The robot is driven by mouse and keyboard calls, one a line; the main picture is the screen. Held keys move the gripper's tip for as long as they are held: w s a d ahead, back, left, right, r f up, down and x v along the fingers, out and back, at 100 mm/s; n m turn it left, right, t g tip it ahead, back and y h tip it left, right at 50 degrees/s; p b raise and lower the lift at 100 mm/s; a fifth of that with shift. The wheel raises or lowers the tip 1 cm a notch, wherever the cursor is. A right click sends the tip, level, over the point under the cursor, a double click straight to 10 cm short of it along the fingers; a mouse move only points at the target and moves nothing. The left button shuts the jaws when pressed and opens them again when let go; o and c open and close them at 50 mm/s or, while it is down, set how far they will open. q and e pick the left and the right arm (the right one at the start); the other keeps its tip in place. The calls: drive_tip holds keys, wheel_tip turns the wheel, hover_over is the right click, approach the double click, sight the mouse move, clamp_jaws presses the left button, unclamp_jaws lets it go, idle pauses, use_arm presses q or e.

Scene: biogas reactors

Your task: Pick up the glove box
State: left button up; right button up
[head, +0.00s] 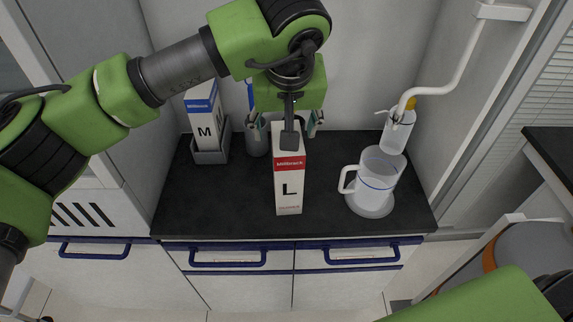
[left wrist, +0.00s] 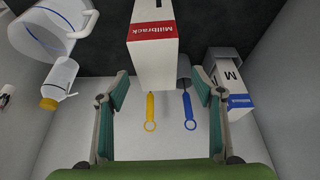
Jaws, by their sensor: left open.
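A white glove box with a red "Millibrack" band and an "L" (head: 289,190) stands upright near the middle of the dark countertop. It shows in the left wrist view (left wrist: 151,60) between the two fingers. A second box with a blue band and an "M" (head: 206,125) stands in a grey holder to the left; it also shows in the left wrist view (left wrist: 231,80). My left gripper (head: 284,120) is open at the top of the "L" box, with a finger on either side and gaps visible. My right gripper is out of view.
A clear measuring jug (head: 374,183) stands right of the "L" box, with a yellow-capped bottle (head: 397,130) behind it. A grey cup (head: 257,137) is behind the box, left of it. A yellow (left wrist: 150,112) and a blue ring-ended tool (left wrist: 189,112) show beyond. The counter's front left is clear.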

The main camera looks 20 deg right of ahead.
use_arm(q)
drive_tip(key=x, duration=0.2)
drive_tip(key=shift+w+f, duration=0.2)
drive_tip(key=shift+f, duration=0.15)
drive_tip(key=shift+w+f, duration=0.15)
drive_tip(key=shift+f, duration=0.15)
drive_tip(key=shift+s+d+p+x, duration=0.15)
drive_tip(key=shift+p+x, duration=0.25)
drive_tip(key=shift+x, duration=0.45)
drive_tip(key=shift+s+p+x, duration=0.1)
drive_tip(key=shift+p+x, duration=0.3)
drive_tip(key=shift+x, duration=0.5)
drive_tip(key=shift+s+d+p+x, duration=0.15)
drive_tip(key=shift+p+x, duration=0.25)
drive_tip(key=shift+x, duration=0.45)
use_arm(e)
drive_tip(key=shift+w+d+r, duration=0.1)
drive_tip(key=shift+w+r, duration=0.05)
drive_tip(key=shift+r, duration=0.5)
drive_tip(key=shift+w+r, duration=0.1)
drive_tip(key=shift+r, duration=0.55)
use_arm(q)
drive_tip(key=shift+f+b, duration=0.4)
drive_tip(key=shift+b, duration=0.1)
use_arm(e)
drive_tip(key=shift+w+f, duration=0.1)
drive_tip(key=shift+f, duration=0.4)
use_arm(q)
clamp_jaws()
